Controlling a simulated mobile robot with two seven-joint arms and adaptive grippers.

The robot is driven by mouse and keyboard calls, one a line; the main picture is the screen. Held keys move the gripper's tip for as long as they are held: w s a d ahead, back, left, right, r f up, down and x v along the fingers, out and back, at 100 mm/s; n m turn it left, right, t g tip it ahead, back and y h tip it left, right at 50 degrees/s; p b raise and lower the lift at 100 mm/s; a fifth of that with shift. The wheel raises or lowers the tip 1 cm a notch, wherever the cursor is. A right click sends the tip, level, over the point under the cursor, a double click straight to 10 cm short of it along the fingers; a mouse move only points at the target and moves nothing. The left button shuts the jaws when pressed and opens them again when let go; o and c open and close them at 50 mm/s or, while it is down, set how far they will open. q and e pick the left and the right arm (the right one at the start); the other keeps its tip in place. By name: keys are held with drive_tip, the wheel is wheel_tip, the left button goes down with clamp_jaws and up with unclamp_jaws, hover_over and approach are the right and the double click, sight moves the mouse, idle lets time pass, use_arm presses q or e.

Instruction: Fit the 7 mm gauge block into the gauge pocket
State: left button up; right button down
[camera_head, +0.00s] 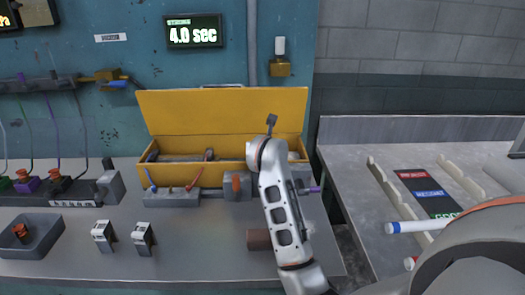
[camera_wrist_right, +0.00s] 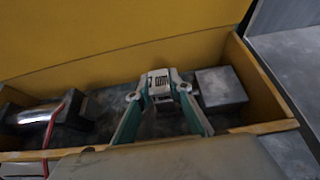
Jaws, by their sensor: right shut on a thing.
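The 7 mm gauge block (camera_wrist_right: 158,80) is a small pale block with dark lettering that reads upside down in the right wrist view. My right gripper (camera_wrist_right: 160,92) is shut on it, with a green-edged finger at each side. The block is over the inside of an open yellow box (camera_wrist_right: 25,155). In the head view my right arm reaches to the same yellow box (camera_head: 222,110) and hides the gripper and the held block. I cannot make out the gauge pocket for certain. My left gripper is not in view.
A grey block (camera_wrist_right: 220,88) sits in the box, right of the held block. A dark tray (camera_head: 30,235) is at far left.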

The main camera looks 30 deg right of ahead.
drive_tip(key=shift+s+f, duration=0.1)
drive_tip(key=shift+f, duration=0.65)
drive_tip(key=c, duration=1.8)
unclamp_jaws()
drive_tip(key=shift+c, duration=0.2)
drive_tip(key=shift+o, duration=0.6)
drive_tip(key=shift+f, duration=0.1)
drive_tip(key=shift+s+a, duration=0.1)
drive_tip(key=v, duration=0.2)
drive_tip(key=r+v, duration=0.1)
drive_tip(key=v, duration=0.5)
drive_tip(key=shift+r, duration=0.3)
